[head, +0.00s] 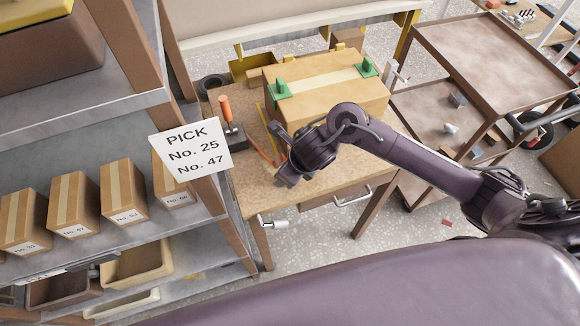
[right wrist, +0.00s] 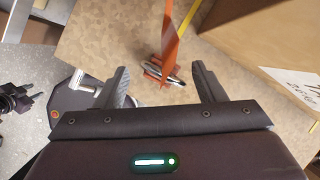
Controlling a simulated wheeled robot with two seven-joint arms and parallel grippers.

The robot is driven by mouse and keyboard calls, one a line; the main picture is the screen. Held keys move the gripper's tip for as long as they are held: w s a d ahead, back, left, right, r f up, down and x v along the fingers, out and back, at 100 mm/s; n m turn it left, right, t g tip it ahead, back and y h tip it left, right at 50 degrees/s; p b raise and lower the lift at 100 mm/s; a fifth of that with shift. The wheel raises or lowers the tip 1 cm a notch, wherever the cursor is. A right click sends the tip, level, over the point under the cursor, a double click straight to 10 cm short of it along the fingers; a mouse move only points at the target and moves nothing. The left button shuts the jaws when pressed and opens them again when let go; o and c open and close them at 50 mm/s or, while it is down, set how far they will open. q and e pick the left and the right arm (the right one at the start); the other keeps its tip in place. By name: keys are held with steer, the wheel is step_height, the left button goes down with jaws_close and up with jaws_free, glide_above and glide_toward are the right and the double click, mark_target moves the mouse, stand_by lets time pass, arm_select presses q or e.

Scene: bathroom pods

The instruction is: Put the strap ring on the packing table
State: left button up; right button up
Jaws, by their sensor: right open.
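The packing table (head: 245,190) has a tan speckled top, also seen in the right wrist view (right wrist: 95,40). A dark ring-shaped thing (head: 213,82) lies at its back left corner; I cannot tell whether it is the strap ring. My right gripper (head: 287,180) is low over the table's front part, and its two fingers stand apart in the right wrist view (right wrist: 160,72). An orange strip (right wrist: 170,42) with a metallic piece (right wrist: 174,72) lies beyond and between the fingertips, not visibly gripped. My left gripper is not in view.
A taped carton (head: 325,82) with green corner pieces stands on the table's back. An orange-handled tool (head: 226,110) stands at its left. A shelf with several small boxes (head: 73,203) and a PICK sign (head: 190,150) is at left. A brown cart (head: 490,60) stands right.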

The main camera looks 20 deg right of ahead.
steer(key=p+v, duration=0.3)
steer(key=v, duration=0.9)
steer(key=shift+p, duration=0.4)
steer(key=shift+s+f, duration=0.1)
